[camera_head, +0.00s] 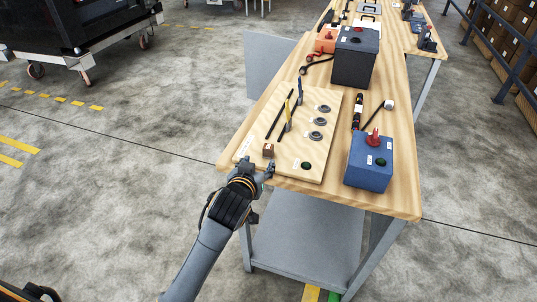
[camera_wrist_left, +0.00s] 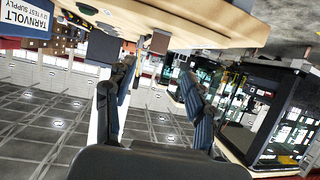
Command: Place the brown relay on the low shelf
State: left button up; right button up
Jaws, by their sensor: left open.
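The brown relay (camera_head: 268,149) is a small brown block standing near the front left corner of a pale wooden board (camera_head: 310,110) on the workbench. It also shows in the left wrist view as a brown block (camera_wrist_left: 159,41), in a picture that is turned over. My left gripper (camera_head: 257,167) is open and empty at the bench's front edge, just in front of the relay. In the left wrist view its fingers (camera_wrist_left: 158,72) stand apart, with the relay beyond the gap. The low shelf (camera_head: 300,240) is the bare grey panel under the bench.
A blue box with a red knob (camera_head: 369,163) stands right of the board. Rods and several round rings stand on the board. A dark box (camera_head: 355,57) and tools lie farther back. A black trolley (camera_head: 75,30) stands at upper left. The floor left of the bench is clear.

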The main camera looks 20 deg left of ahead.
aim_at(267, 151)
pick_arm(q)
jog(key=x, duration=0.5)
jog(key=shift+w+f, duration=0.15)
jog(key=shift+w, duration=0.15)
jog(key=shift+w+f, duration=0.1)
jog(key=shift+w, duration=0.2)
jog(key=shift+w+f, duration=0.1)
jog(key=shift+w, duration=0.3)
jog(key=p+x, duration=0.1)
jog(key=x, duration=0.3)
jog(key=shift+w, duration=0.15)
jog(key=shift+w+f, duration=0.15)
jog(key=shift+w, duration=0.2)
pick_arm(e)
jog(key=shift+s+a+r, duration=0.2)
jog(key=shift+r, duration=0.35)
pick_arm(q)
grip_shut()
pick_arm(e)
jog(key=shift+w+d, duration=0.1)
jog(key=shift+d, duration=0.2)
